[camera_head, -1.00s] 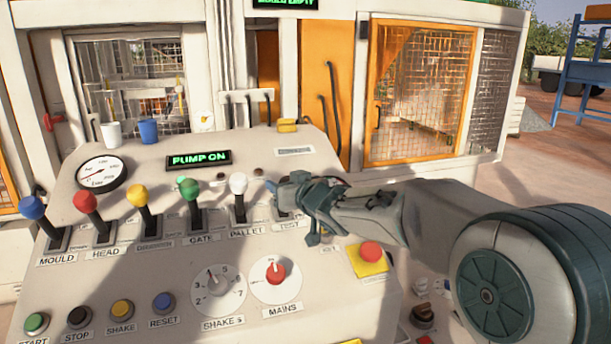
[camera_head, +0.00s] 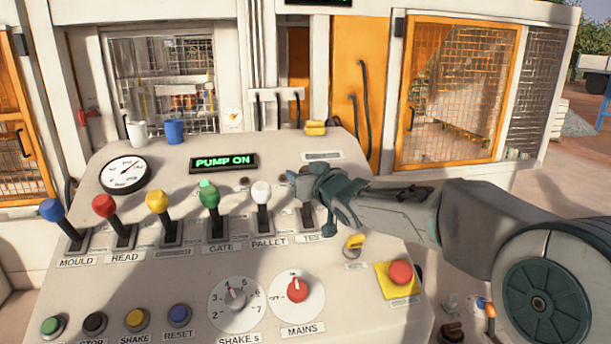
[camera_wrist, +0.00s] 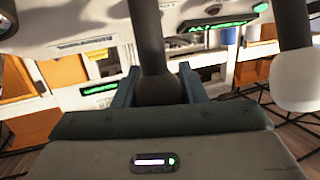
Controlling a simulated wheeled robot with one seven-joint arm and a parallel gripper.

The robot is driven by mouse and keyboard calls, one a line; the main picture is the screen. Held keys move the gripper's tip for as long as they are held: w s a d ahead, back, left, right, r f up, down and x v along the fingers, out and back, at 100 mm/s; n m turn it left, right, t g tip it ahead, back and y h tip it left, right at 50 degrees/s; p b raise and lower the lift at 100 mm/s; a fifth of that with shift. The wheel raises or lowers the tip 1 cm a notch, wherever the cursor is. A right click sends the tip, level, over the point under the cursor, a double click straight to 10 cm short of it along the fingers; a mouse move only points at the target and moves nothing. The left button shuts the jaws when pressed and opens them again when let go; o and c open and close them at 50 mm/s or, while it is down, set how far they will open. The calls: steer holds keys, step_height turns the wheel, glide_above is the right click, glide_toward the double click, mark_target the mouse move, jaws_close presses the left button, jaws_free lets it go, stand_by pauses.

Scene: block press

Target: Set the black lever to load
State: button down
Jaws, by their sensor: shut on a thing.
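The black lever (camera_wrist: 151,40) shows in the wrist view as a dark shaft running down to a dark knob (camera_wrist: 160,92) between my fingers. My gripper (camera_head: 306,186) is shut on that knob. In the head view it is at the rightmost lever of the row, above a plate marked TEST (camera_head: 312,238). My gripper hides the knob and most of the shaft there, so the lever's exact tilt is hard to tell. No load marking is readable.
The white-knobbed PALLET lever (camera_head: 261,193) stands close to the left of my gripper, with green, yellow, red and blue levers beyond. A red stop button (camera_head: 400,272) and a yellow key-like switch (camera_head: 354,243) sit below my arm. The display (camera_head: 224,162) reads PUMP ON.

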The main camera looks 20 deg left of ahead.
steer(key=shift+w+f, duration=0.1)
steer(key=shift+f, duration=0.55)
stand_by(0.8)
steer(key=c, duration=1.1)
jaws_free()
steer(key=shift+c, duration=0.2)
steer(key=shift+o, duration=1.2)
steer(key=shift+w+a, duration=0.2)
steer(key=shift+w, duration=0.1)
steer(key=shift+s+d+r, duration=0.1)
steer(key=shift+s+r, duration=0.15)
steer(key=shift+s+d, duration=0.15)
steer(key=shift+d, duration=0.2)
steer(key=v, duration=1.3)
steer(key=shift+a, duration=0.1)
